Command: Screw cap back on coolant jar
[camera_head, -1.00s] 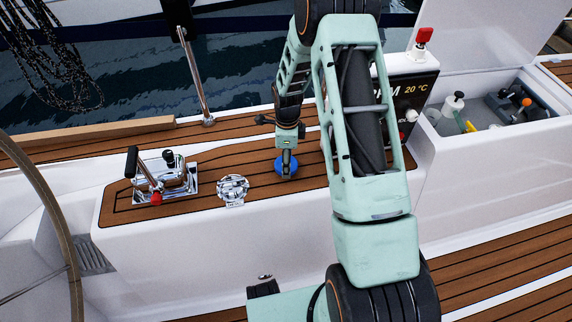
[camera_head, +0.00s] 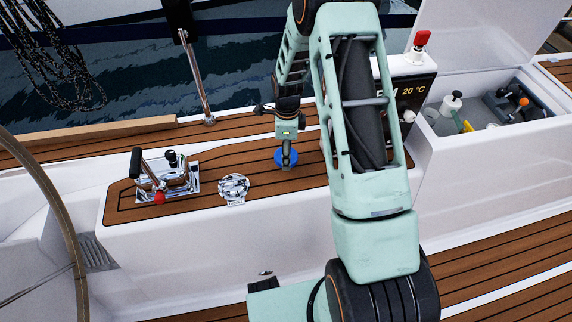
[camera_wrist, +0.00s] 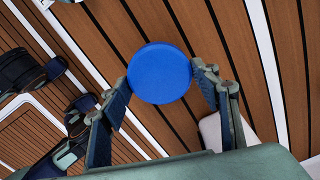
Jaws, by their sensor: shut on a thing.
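A round blue cap (camera_head: 280,159) is held at the tips of my gripper (camera_head: 287,150) above the teak-topped console. In the wrist view the flat blue face of the cap (camera_wrist: 160,70) sits between the two fingertips of my gripper (camera_wrist: 165,80), which touch it on its left and right edges. How high it is above the teak is hard to tell. No jar shows beneath the cap. A white container with a dark top (camera_head: 452,102) stands in the open locker at right; I cannot tell whether it is the coolant jar.
A chrome throttle lever (camera_head: 165,180) and a clear-domed compass-like fitting (camera_head: 233,188) are on the console left of my gripper. A display box (camera_head: 408,95) reading 20 °C, with a red knob on top (camera_head: 422,38), stands to the right. The open locker (camera_head: 500,115) holds tools.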

